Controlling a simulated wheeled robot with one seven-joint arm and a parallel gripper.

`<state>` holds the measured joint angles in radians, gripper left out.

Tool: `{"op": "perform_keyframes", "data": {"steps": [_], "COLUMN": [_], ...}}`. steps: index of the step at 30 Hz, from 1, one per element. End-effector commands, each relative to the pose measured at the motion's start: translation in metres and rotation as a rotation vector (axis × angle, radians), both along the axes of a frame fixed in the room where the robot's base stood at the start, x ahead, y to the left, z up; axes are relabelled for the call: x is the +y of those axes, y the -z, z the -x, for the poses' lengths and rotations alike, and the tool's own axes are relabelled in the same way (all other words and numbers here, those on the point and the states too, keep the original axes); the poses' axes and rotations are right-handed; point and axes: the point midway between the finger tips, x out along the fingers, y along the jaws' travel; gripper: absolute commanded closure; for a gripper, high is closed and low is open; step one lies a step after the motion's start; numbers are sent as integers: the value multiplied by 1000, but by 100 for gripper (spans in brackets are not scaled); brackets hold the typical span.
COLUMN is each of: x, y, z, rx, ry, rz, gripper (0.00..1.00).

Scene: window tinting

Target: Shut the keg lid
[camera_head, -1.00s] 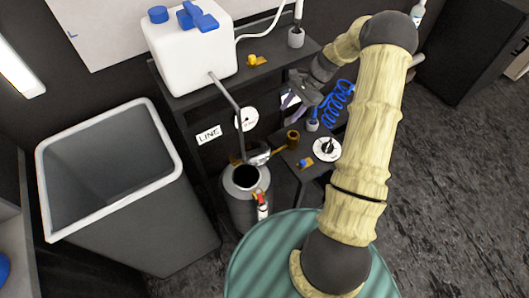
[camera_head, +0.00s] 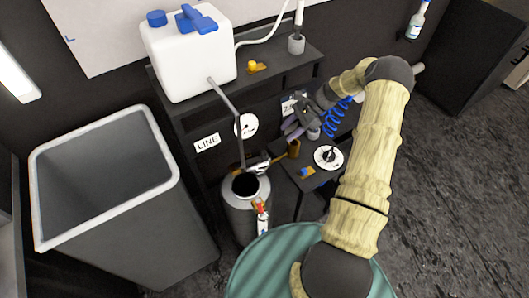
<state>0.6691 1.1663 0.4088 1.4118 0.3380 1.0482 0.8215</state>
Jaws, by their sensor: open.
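The keg (camera_head: 240,216) is a grey metal vessel standing on the floor below the shelf, with a dark round open mouth (camera_head: 245,185). A silvery lid with a lever (camera_head: 259,168) appears tipped up at the mouth's back right edge; its exact shape is small and hard to make out. My gripper (camera_head: 290,127) is to the upper right of the keg, in front of the shelf unit, apart from the lid. Its fingers are open and I see nothing held between them.
A large grey bin (camera_head: 110,190) stands left of the keg. A white jug (camera_head: 190,55) sits on the shelf above. A grey rod (camera_head: 233,115) slants down to the keg. A low shelf with a dial (camera_head: 328,157) lies right.

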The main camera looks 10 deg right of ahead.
Motion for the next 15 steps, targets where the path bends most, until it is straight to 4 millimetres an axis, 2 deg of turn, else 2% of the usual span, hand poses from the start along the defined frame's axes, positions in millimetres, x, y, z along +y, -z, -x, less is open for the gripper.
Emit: {"op": "perform_keyframes", "data": {"steps": [15], "x": [66], "y": [65], "z": [7], "rx": [2], "ry": [-3], "rz": [-2], "gripper": [56]}}
